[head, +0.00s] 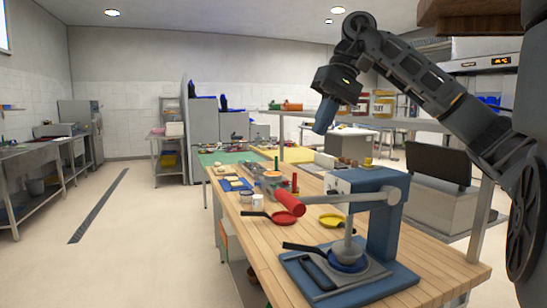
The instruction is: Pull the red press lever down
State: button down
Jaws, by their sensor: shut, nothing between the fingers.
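The red press lever (289,203) is a thick red grip on a grey rod that runs left from the blue press (384,222). The rod looks roughly level in this view. The press stands on its blue base at the near end of the wooden table, with a grey round plunger head over a dark blue bowl-like part. My gripper (324,118) is up in the air, above and to the right of the red grip, its blue fingers pointing down. It is shut and empty, clearly apart from the lever.
Small cups (257,201) and a blue mat (235,184) sit farther back. A shelf with jars (383,106) is behind my arm. The floor left of the table is open.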

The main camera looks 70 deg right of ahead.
jog(key=p+x, duration=0.4)
jog(key=x, duration=1)
